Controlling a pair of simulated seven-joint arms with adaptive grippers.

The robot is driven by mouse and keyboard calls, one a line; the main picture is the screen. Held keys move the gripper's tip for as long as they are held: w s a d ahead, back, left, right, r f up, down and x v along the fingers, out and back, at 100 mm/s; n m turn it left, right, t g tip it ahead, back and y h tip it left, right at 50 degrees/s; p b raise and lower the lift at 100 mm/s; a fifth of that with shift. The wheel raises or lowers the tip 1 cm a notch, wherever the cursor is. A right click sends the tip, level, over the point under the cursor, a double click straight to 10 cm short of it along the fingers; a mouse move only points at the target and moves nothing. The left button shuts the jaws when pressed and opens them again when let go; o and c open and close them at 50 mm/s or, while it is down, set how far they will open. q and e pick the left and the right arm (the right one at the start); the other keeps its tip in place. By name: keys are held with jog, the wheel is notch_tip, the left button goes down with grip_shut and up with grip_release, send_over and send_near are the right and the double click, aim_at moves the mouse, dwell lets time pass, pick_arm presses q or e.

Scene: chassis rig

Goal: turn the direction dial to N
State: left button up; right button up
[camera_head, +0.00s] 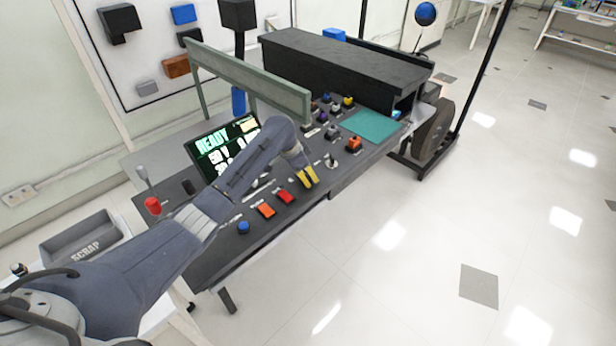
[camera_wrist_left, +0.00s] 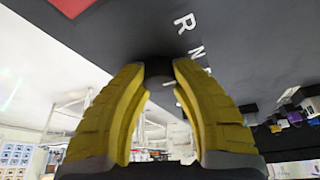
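My left gripper (camera_head: 307,179) has yellow fingers and reaches down to the dark console (camera_head: 226,252), right of the red switch. In the left wrist view, the dark round direction dial (camera_wrist_left: 158,73) sits between the fingertips (camera_wrist_left: 159,68). Both tips appear to touch its sides, so the gripper looks shut on it. White letters R and N (camera_wrist_left: 196,50) show beside the dial, and a further letter is partly hidden by a finger. The dial's pointer is hidden, so I cannot tell its setting. In the head view the fingers cover the dial. My right gripper is not in view.
A red switch (camera_head: 284,196), an orange switch (camera_head: 265,210) and a blue button (camera_head: 243,228) lie left of the gripper. A small lever (camera_head: 331,160) and an orange-red knob (camera_head: 354,143) stand to its right. The screen (camera_head: 222,146) reads READY behind my arm.

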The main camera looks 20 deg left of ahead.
pick_arm(q)
jog(key=o, duration=0.6)
jog(key=shift+w, duration=0.1)
jog(key=v, duration=1.2)
